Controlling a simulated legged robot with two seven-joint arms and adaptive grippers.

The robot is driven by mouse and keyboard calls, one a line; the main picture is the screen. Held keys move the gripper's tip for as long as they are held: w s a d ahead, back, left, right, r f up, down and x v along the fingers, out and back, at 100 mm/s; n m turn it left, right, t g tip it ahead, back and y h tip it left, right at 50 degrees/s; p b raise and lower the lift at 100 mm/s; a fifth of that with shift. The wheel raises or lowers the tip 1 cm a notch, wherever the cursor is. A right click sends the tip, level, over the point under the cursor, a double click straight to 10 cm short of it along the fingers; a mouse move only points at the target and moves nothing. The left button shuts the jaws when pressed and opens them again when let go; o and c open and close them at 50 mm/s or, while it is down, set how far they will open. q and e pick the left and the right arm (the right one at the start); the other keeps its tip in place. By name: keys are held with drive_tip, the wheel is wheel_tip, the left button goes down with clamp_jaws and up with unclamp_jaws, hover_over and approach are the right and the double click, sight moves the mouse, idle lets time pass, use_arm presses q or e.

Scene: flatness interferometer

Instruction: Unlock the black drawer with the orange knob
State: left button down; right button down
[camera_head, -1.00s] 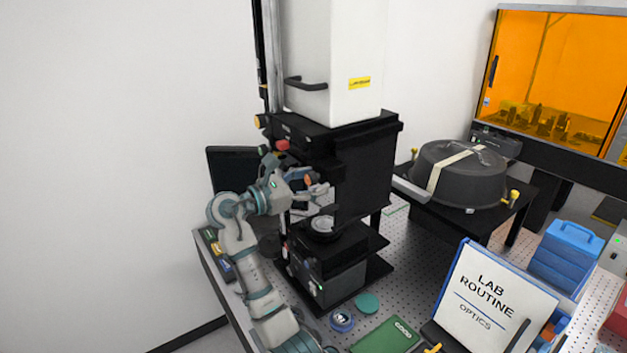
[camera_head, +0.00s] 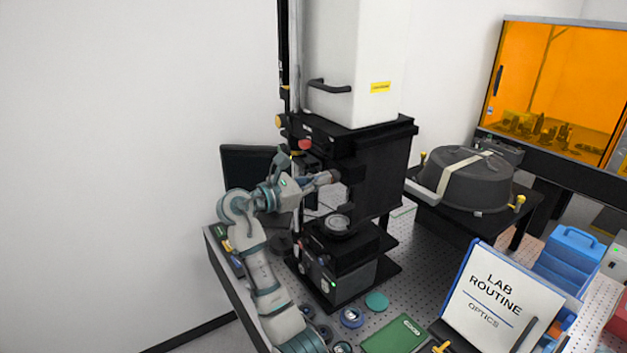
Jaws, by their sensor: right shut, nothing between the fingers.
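The black interferometer body (camera_head: 382,170) stands on the perforated table under a tall white housing. I cannot make out the drawer's outline on it. The orange knob cannot be picked out clearly now; my gripper probably covers that spot. A red knob (camera_head: 305,145) and a yellow-orange knob (camera_head: 279,121) show higher up on the body.
A round lens stage (camera_head: 337,222) sits below my gripper. A dark monitor (camera_head: 240,165) stands behind my arm. A black round cover (camera_head: 465,180) stands at right. A lab binder (camera_head: 497,300), green board (camera_head: 394,335) and small discs (camera_head: 352,317) occupy the front.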

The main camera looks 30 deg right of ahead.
use_arm(q)
drive_tip(key=shift+w+a+r+p, duration=0.1)
drive_tip(key=shift+a+r+p, duration=0.1)
drive_tip(key=shift+r+p, duration=0.35)
drive_tip(key=shift+a+r+p, duration=0.15)
drive_tip(key=shift+r+p, duration=0.3)
drive_tip(key=shift+r, duration=0.05)
use_arm(e)
drive_tip(key=m, duration=1.7)
drive_tip(key=shift+s+d, duration=0.15)
drive_tip(key=shift+d, duration=0.15)
